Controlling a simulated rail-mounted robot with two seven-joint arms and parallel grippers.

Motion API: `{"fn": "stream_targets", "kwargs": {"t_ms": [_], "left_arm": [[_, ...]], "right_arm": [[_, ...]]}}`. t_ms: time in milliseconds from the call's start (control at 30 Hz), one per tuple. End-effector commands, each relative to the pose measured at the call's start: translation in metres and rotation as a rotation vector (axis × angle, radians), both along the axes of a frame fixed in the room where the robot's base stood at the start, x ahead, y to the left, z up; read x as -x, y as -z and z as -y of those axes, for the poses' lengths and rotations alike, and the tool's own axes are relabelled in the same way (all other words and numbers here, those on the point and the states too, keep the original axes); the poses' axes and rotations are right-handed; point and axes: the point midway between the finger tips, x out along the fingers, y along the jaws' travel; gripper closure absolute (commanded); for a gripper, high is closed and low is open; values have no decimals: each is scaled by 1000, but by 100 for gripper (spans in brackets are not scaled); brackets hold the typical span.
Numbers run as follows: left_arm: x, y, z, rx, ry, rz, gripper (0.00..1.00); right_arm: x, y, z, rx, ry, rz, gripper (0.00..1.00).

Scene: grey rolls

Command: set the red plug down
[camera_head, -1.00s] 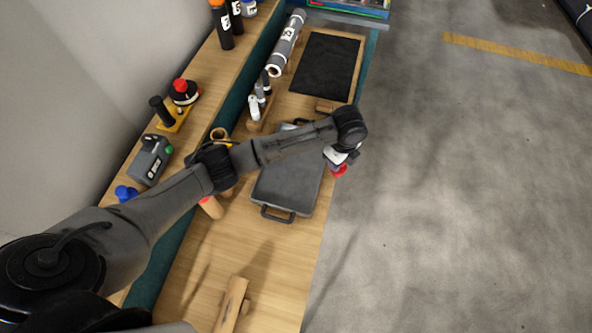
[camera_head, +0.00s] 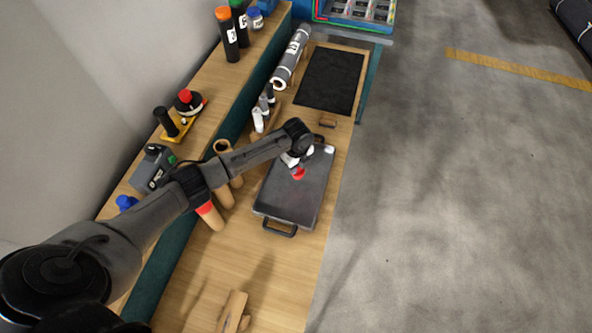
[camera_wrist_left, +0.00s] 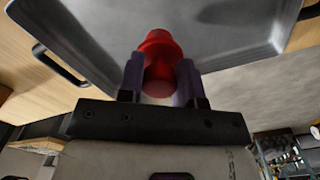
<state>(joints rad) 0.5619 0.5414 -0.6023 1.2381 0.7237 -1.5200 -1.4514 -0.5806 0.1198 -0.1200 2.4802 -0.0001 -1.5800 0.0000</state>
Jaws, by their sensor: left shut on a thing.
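The red plug (camera_head: 298,173) is held by my left gripper (camera_head: 294,163), above the grey tray (camera_head: 285,201) with black handles. In the left wrist view the red plug (camera_wrist_left: 160,58) sits between the two purple-grey fingers of the left gripper (camera_wrist_left: 160,80), which are shut on it. The tray (camera_wrist_left: 230,30) fills the view behind the plug. Whether the plug touches the tray floor is hard to tell. My right gripper is not in view.
A black mat (camera_head: 329,78) and a small wooden block (camera_head: 328,123) lie beyond the tray. Red-ended wooden roll (camera_head: 210,215) lies beside the tray.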

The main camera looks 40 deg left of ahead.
Motion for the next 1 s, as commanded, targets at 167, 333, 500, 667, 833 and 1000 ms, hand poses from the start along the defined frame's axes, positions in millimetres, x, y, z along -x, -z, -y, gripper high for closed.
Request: {"fn": "stream_targets", "kwargs": {"t_ms": [167,333,500,667,833,1000], "left_arm": [[0,7,-4,1,-1,-2,90],[0,30,-3,2,-1,-2,90],[0,42,-4,0,-1,0,90],[0,42,-4,0,0,0,90],[0,43,-4,0,0,0,90],[0,46,-4,0,0,0,64]], "right_arm": [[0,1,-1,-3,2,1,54],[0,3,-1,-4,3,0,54],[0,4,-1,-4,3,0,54],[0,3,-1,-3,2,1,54],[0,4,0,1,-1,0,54],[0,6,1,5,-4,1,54]]}}
